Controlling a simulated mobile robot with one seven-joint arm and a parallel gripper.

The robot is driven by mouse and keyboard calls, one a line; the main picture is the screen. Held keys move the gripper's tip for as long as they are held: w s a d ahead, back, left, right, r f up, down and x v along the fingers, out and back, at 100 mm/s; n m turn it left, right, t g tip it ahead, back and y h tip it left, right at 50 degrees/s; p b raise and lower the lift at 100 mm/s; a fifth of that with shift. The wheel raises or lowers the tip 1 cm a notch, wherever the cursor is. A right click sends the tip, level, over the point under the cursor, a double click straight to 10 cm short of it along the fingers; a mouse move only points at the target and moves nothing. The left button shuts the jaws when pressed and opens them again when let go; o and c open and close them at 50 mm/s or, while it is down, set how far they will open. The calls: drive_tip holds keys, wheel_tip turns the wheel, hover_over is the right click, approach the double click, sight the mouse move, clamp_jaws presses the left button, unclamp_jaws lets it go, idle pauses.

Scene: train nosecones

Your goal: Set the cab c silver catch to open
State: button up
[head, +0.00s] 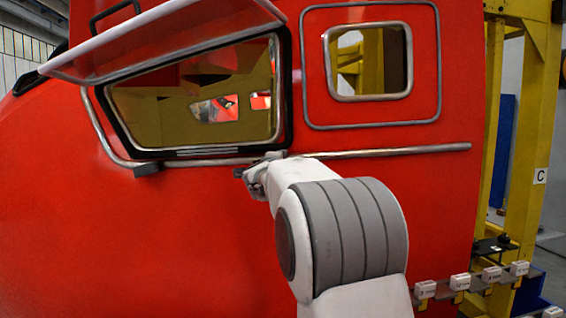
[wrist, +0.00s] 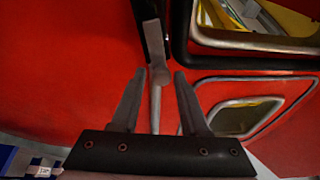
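The red cab (head: 170,215) fills most of the head view, with its large window (head: 190,95) and a raised flap (head: 160,40) above it. A silver catch (wrist: 153,45) on a dark mount is ahead of my gripper in the wrist view. Its rounded lower end lies between my fingertips, and I cannot tell whether they touch it. My gripper (wrist: 160,76) is open, with a finger on each side. In the head view my gripper (head: 252,178) is just below the window's lower right corner, and the catch is hard to make out there.
A silver rail (head: 400,150) runs along the cab below the windows. A smaller framed window (head: 368,62) is to the right. A yellow post (head: 540,110) bears a "C" sign (head: 540,176). Small white labelled blocks (head: 460,282) line a ledge at lower right.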

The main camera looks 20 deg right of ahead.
drive_tip(key=shift+o, duration=0.6)
drive_tip(key=shift+s, duration=0.1)
drive_tip(key=b+v, duration=0.3)
drive_tip(key=v, duration=1.4)
drive_tip(key=shift+s+a, duration=0.1)
drive_tip(key=shift+a, duration=0.1)
